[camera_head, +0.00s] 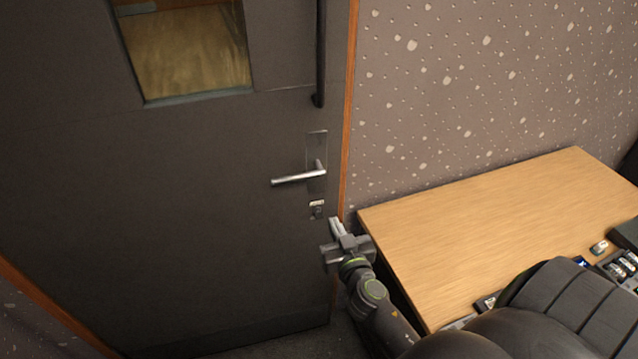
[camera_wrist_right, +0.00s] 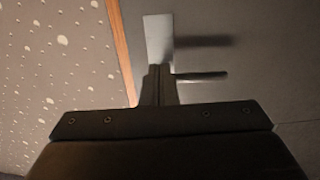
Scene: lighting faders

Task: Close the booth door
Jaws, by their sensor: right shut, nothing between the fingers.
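The booth door (camera_head: 180,200) is a dark grey panel with a window, standing in or very near its orange-brown wooden frame (camera_head: 348,120). I cannot tell whether it is latched. A silver lever handle (camera_head: 298,178) sits near its right edge, with a small lock (camera_head: 317,208) below. My right gripper (camera_head: 335,226) is shut and empty, in front of the door's right edge just below the lock. In the right wrist view, its closed fingers (camera_wrist_right: 158,84) overlap the handle plate (camera_wrist_right: 157,36); contact is unclear. My left gripper is out of view.
A wooden desk (camera_head: 490,220) stands at the right, close to my right forearm, with control gear (camera_head: 620,266) at its far right. A speckled wall (camera_head: 480,90) is behind it. A black vertical pull bar (camera_head: 320,60) is on the door above the lever.

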